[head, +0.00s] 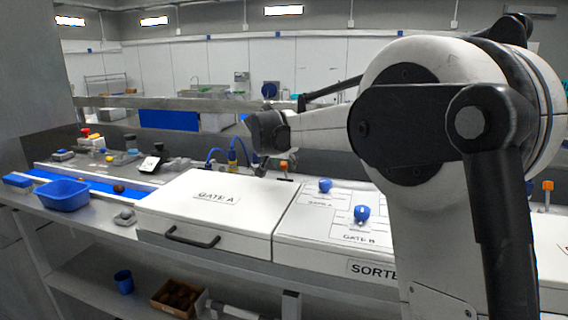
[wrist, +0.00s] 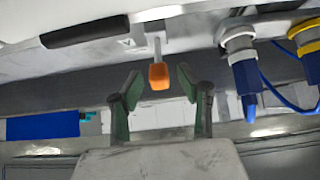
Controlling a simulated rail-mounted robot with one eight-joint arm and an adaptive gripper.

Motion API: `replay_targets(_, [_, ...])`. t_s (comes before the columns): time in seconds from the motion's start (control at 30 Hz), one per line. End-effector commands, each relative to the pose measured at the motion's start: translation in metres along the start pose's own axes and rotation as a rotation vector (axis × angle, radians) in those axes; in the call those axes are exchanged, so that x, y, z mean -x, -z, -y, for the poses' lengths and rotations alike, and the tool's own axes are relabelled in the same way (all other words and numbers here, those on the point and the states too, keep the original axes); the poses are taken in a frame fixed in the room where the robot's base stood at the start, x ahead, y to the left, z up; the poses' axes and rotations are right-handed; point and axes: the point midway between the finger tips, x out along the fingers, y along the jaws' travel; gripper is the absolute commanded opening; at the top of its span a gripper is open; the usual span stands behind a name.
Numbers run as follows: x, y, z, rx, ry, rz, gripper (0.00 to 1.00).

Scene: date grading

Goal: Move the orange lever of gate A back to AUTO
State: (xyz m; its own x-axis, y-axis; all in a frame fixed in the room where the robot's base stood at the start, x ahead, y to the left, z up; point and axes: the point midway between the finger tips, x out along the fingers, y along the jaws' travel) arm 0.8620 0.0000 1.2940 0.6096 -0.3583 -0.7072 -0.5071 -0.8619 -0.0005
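An orange lever (head: 284,165) stands behind the white GATE A cover (head: 180,199). In the wrist view, an orange knob on a thin grey stem (wrist: 159,77) shows between the tips of my gripper (wrist: 158,78). The two green-lined fingers are open, one on each side of the knob, with gaps visible on both sides. Whether the knob is at fingertip depth cannot be told. In the head view, my gripper (head: 262,162) is small and partly hidden near the lever. No AUTO marking is readable. A second orange lever (head: 547,186) stands at the far right.
Blue and yellow-collared fittings with blue cables (head: 232,157) stand left of the lever; they show at right in the wrist view (wrist: 241,55). Blue knobs (head: 362,213) sit on the sorter panel.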

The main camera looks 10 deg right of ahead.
Motion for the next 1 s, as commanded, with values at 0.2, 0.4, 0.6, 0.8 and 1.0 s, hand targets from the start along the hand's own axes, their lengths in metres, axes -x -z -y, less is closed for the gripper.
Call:
replay_targets(0.2, [-0.0029, -0.0002, 0.0000, 0.000, 0.000, 0.000, 0.36])
replay_targets(0.4, [-0.0027, -0.0002, 0.0001, 0.001, 0.000, 0.000, 0.24])
replay_targets(0.6, [-0.0026, -0.0002, 0.0001, 0.001, 0.000, 0.000, 0.00])
replay_targets(0.8, [-0.0025, -0.0002, 0.0002, 0.001, 0.000, 0.000, 0.00])
replay_targets(1.0, [-0.0003, -0.0009, 0.0058, 0.006, 0.005, 0.012, 0.00])
